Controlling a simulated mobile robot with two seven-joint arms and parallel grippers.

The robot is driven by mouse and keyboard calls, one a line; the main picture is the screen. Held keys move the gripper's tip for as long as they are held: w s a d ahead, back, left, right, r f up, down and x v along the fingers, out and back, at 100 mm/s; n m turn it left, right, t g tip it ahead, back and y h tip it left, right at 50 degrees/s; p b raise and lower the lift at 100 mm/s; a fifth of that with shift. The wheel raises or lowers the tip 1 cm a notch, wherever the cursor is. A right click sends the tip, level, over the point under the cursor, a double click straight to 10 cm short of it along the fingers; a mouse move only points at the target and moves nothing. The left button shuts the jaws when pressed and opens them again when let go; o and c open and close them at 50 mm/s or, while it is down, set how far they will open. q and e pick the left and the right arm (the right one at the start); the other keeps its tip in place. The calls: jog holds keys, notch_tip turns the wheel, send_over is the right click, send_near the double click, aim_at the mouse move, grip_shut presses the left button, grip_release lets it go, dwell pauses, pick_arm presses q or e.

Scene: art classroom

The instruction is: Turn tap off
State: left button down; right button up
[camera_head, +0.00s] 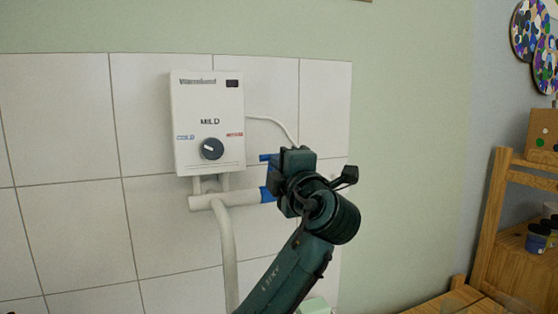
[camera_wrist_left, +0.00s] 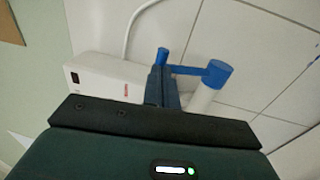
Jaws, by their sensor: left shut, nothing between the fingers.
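The tap is a blue valve with a blue lever on the end of a pale horizontal pipe (camera_head: 225,200) below a white water heater (camera_head: 208,122). Its blue parts (camera_head: 266,193) show just left of my gripper in the head view; the rest is hidden behind it. In the left wrist view the blue tap (camera_wrist_left: 218,72) has its lever pointing left to a blue knob-like end. My left gripper (camera_head: 280,172) is shut and empty. Its fingers (camera_wrist_left: 160,84) overlap the lever's left end in the wrist view; I cannot tell whether they touch.
A white cable runs from the heater's right side down behind my gripper. The heater has a dark dial (camera_head: 212,149). White wall tiles (camera_head: 60,120) lie behind. A wooden shelf (camera_head: 500,220) with paint jars (camera_head: 538,238) stands at the right. The wall left of the heater is clear.

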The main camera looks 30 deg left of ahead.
dwell(0.3)
pick_arm(q)
jog(key=shift+w+a+r+g+h+p, duration=0.15)
jog(key=shift+w+a+r+g+h, duration=0.35)
jog(key=shift+w+a+h, duration=0.1)
jog(key=shift+w+a+r+g+h+p, duration=0.15)
jog(key=shift+w+a+r+g+h, duration=0.2)
jog(key=shift+w+a+g+h, duration=0.2)
jog(key=shift+r, duration=0.15)
jog(key=shift+a, duration=0.1)
